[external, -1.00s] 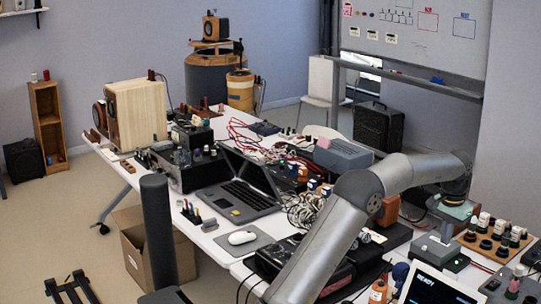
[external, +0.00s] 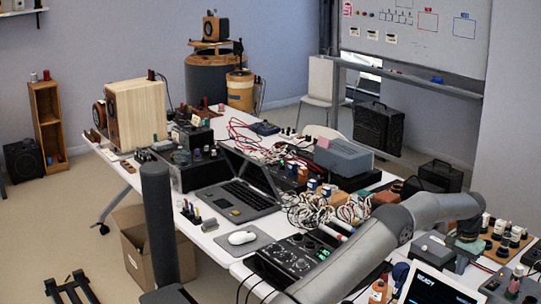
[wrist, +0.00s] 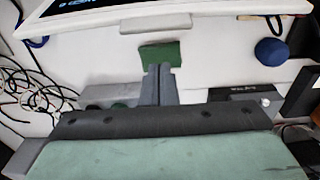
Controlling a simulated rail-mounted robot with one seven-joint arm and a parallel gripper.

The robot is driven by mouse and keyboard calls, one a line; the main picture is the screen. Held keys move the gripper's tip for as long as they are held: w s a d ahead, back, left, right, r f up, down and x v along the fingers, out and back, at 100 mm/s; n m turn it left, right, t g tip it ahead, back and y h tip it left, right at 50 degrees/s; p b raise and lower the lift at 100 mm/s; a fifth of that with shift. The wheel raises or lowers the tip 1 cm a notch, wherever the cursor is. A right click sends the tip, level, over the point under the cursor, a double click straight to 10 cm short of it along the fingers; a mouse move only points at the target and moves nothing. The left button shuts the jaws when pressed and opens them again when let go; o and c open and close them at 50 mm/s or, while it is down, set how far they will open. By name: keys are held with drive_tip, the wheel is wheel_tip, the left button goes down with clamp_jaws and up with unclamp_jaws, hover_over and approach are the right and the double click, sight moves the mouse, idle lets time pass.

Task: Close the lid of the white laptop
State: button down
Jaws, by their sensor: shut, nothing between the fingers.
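The white laptop (external: 436,287) stands open at the bottom right of the external view, cut off by the frame edge. Its lit dark screen reads "READY". In the wrist view a white edge with a dark screen (wrist: 125,4) crosses the top; it looks like the same laptop's lid. My gripper (wrist: 159,68) is shut and empty, its fingers together and pointing toward that edge, apart from it. In the external view my gripper is largely hidden by my wrist, just beyond the laptop.
A green block (wrist: 160,54) lies just past my fingertips. A blue round object (wrist: 271,51) is at the right of the wrist view, loose cables (wrist: 25,95) at the left. A dark laptop (external: 247,196) stands open mid-table. A wooden tray of knobs (external: 500,245) is at the right.

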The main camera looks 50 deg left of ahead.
drive_tip(key=s, duration=0.1)
drive_tip(key=s+r, duration=0.1)
drive_tip(key=s, duration=0.1)
drive_tip(key=shift+s+r+p, duration=0.35)
drive_tip(key=shift+d, duration=0.1)
